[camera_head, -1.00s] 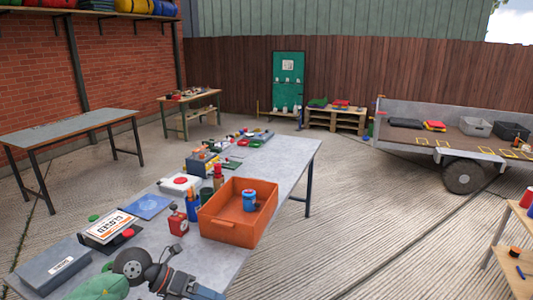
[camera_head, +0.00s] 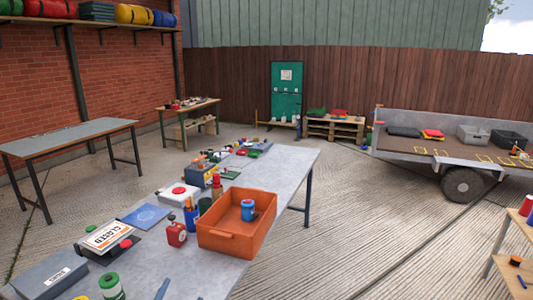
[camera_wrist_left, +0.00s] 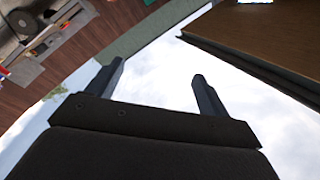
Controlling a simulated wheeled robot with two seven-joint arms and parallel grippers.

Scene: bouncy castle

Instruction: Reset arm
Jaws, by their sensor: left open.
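My left gripper (camera_wrist_left: 157,82) shows in the left wrist view, its two dark fingers apart with nothing between them. Sky and a tilted view of the yard lie behind it. Neither gripper is in the head view. The grey workbench (camera_head: 285,180) runs across the head view, and no arm shows over it.
On the bench stand an orange crate (camera_head: 236,239) with a blue tin (camera_head: 248,210) in it, a red can (camera_head: 176,234), a CLOSED sign (camera_head: 107,236) and a green-and-white roll (camera_head: 111,287). A trailer (camera_head: 455,155) stands at right. The concrete floor between is open.

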